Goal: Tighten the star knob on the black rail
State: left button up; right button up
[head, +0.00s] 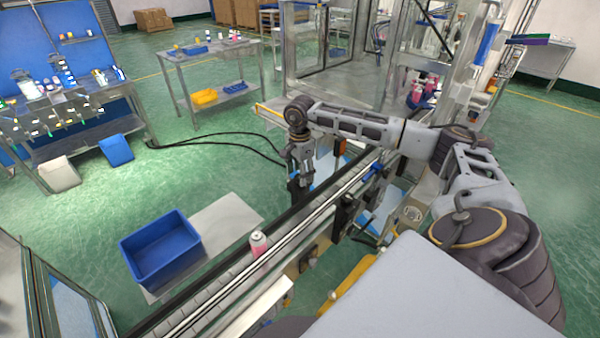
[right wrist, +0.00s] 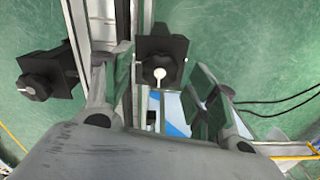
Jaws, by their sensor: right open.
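My right gripper (head: 302,172) hangs pointing down over the conveyor in the head view. In the right wrist view my right gripper (right wrist: 163,88) is open. A black star knob (right wrist: 158,72) with a pale centre sits on a black block between its two fingers in that picture. I cannot tell whether either finger touches it. A second black knob (right wrist: 36,87) on its own black block is to the left, outside the fingers. A dark rail (head: 210,271) runs along the conveyor. In the head view the knob by the gripper cannot be made out clearly. My left gripper is not in view.
A pink-and-white can (head: 258,244) stands on the conveyor. A blue bin (head: 160,248) is on the left side of the conveyor. A steel-framed machine (head: 335,60) stands behind my right arm. Green floor is open to the left of the conveyor.

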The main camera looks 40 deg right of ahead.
jog(key=shift+f, duration=0.4)
jog(key=c, duration=1)
jog(key=shift+c, duration=0.2)
